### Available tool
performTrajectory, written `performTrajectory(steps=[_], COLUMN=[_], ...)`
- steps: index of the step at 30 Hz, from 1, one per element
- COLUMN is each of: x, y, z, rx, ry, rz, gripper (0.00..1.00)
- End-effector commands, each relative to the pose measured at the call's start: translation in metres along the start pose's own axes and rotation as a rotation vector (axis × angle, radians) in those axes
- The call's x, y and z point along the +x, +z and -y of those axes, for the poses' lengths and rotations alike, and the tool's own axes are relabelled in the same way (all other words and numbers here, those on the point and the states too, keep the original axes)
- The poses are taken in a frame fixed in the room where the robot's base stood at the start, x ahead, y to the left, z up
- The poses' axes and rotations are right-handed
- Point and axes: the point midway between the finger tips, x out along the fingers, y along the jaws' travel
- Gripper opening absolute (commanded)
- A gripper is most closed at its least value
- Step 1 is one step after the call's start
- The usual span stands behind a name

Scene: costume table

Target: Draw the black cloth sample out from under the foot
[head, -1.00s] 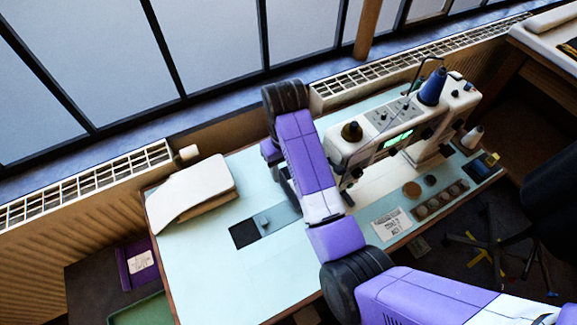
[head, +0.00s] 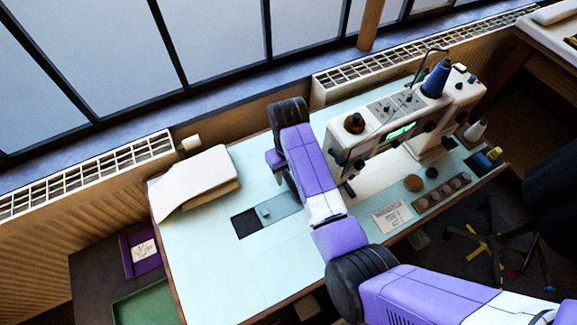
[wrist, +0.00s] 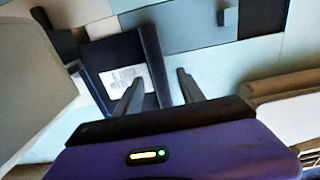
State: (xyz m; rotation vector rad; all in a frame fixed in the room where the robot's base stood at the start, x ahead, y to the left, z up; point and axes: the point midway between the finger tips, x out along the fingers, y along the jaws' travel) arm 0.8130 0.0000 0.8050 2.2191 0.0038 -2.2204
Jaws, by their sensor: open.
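A flat black piece with a white printed label, which looks like the black cloth sample (wrist: 112,52), lies beside the machine's cream underside in the wrist view. A dark bar runs along its right side. I cannot tell clearly where the foot presses on it. My gripper (wrist: 160,76) is open, its two fingers pointing toward the table; the left finger overlaps the sample's label corner and the right is clear of it. Nothing is seen held.
A dark square (head: 246,223) and a grey strip with a small knob lie in the pale blue tabletop (head: 215,265). A printed card (head: 393,216) and a tray of round pieces are at the right. The left front tabletop is clear.

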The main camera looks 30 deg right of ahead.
Motion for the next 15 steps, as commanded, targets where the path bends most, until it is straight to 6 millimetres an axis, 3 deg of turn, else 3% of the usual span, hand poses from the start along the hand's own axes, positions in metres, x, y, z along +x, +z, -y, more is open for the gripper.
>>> performTrajectory(steps=[11, 15], x=[0.0061, 0.0060], y=[0.0001, 0.0000], z=[-0.0001, -0.0001], rx=[0.001, 0.001], ry=[0.000, 0.000], rz=[-0.001, -0.001], gripper=[0.46, 0.23])
